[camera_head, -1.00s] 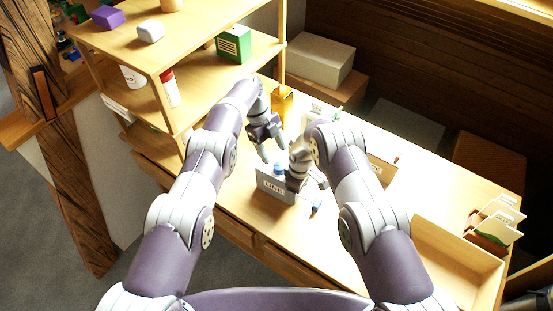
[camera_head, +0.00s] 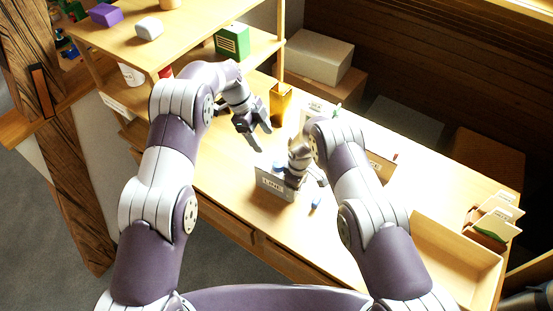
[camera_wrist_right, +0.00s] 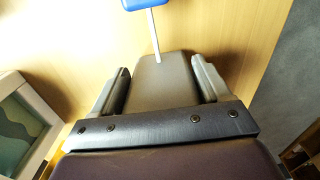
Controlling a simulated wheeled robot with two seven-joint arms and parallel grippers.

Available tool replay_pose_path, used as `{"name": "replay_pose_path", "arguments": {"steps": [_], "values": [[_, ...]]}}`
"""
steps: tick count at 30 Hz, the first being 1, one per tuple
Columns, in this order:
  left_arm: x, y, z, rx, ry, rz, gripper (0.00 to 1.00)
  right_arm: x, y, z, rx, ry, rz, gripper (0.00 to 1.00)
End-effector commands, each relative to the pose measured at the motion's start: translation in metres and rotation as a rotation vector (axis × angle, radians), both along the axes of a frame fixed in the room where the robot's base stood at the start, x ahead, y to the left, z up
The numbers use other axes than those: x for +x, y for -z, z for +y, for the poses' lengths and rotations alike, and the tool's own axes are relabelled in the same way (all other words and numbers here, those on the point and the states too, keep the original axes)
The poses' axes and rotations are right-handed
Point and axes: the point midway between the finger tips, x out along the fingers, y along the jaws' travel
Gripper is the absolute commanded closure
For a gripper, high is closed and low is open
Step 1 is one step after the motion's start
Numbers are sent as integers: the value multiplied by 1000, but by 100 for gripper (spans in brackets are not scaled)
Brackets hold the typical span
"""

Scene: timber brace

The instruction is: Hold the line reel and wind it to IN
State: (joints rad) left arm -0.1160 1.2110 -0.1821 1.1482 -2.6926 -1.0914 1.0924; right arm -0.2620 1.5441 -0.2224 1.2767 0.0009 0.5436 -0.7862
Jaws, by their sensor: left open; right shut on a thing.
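The line reel (camera_head: 272,187) stands on the desk as a grey box with a white "LINE" label on its front. A blue part (camera_head: 278,165) shows at its top, and a small blue piece (camera_head: 316,203) shows at its right. My right gripper (camera_head: 308,183) is at the reel's right side, shut on it; the grip is largely hidden. The right wrist view shows a blue knob (camera_wrist_right: 145,4) on a thin white rod beyond the gripper (camera_wrist_right: 160,80). My left gripper (camera_head: 261,140) is open and empty, above the desk behind the reel and apart from it.
An orange-brown holder (camera_head: 280,104) stands behind my left gripper, near the shelf post. A shelf unit (camera_head: 185,50) is at the left. A wooden tray (camera_head: 455,262) and a card rack (camera_head: 492,221) are at the right. Bare desk lies right of my right arm.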

Motion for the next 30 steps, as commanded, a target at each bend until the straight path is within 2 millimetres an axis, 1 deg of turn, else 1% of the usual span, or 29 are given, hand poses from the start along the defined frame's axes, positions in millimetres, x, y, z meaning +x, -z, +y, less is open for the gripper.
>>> {"name": "replay_pose_path", "arguments": {"steps": [2, 5, 9, 12, 15, 18, 21, 27, 28, 29, 30], "values": [[4, 10, -2, 4, -36, -13, 36, 1, -1, 0, 0, 0, -1, 62], [2, 28, -10, 6, -42, -12, 36, 1, -1, 0, 0, 0, -1, 62], [-1, 61, -23, 7, -41, -12, 36, 1, -1, 0, 0, 0, -1, 62], [-3, 83, -32, 6, -41, -14, 36, 1, -1, 0, 0, 0, -1, 62], [-5, 100, -38, 6, -39, -13, 36, 1, -1, 0, 0, 0, -1, 62], [-5, 109, -43, 6, -40, -15, 36, 1, -1, 0, 0, 0, -1, 62], [-6, 114, -45, 6, -40, -15, 36, 1, -1, 0, 0, 0, -1, 62], [-6, 114, -45, 6, -40, -15, 36, 1, -1, 0, 0, 0, -1, 62], [-6, 114, -45, 6, -40, -15, 39, 1, -1, 0, 0, 0, -1, 62], [-6, 114, -45, 6, -40, -15, 49, 1, -1, 0, 0, 0, -1, 62], [-6, 114, -45, 5, -40, -15, 62, 1, -1, 0, 0, 0, -1, 62]]}}
